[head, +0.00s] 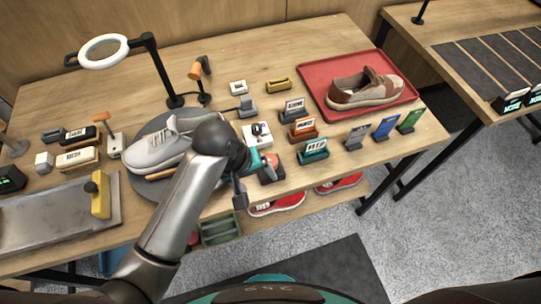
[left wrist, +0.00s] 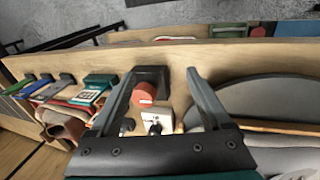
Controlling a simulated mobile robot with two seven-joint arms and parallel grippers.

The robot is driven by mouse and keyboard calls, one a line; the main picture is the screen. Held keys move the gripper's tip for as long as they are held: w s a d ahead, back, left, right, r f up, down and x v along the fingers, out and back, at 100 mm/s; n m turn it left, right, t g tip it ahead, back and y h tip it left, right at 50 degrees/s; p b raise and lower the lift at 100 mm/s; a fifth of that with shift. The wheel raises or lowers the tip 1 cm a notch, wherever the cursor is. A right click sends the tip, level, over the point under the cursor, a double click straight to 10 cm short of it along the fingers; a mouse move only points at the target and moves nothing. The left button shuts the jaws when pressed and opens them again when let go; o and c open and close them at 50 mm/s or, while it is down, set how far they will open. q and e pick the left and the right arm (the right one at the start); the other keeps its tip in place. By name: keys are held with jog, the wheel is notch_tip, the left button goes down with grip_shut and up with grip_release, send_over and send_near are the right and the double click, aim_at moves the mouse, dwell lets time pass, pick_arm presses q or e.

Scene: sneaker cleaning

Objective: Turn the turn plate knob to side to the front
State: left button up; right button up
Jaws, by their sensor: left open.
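The turn plate (head: 135,180) is a dark round disk with a grey sneaker (head: 158,148) on it. In the left wrist view the plate's grey disk (left wrist: 270,92) is at the right. A red knob (head: 270,161) on a dark base stands at the table's front edge, right of the plate. My left gripper (head: 256,178) is open at this knob. In the left wrist view the red knob (left wrist: 145,92) shows between the spread fingers of the left gripper (left wrist: 161,74), nearer the left finger. I cannot tell whether a finger touches it. My right gripper is out of view.
A white box (head: 257,134) stands behind the knob. Several labelled stands, including a teal one (head: 313,151), are to its right. A red tray (head: 317,82) with a brown and beige shoe (head: 365,90) is farther back. Red shoes (head: 277,204) lie on a lower shelf.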

pick_arm(q)
jog(key=w+d+r+n+g, duration=0.1)
jog(key=w+d+r+n, duration=0.25)
jog(key=r, duration=0.25)
jog(key=n+y+p, duration=0.1)
jog(key=n+y, duration=0.1)
jog(key=y, duration=0.1)
send_near(270, 160)
jog(key=shift+g, duration=0.3)
jog(key=f+b, duration=0.1)
jog(key=f, duration=0.2)
jog(key=f+b, duration=0.1)
jog(key=f, duration=0.2)
jog(key=f+b, duration=0.1)
jog(key=f, duration=0.2)
jog(key=shift+w+a+f, duration=0.15)
jog(key=shift+w+f, duration=0.1)
jog(key=shift+f, duration=0.05)
grip_shut()
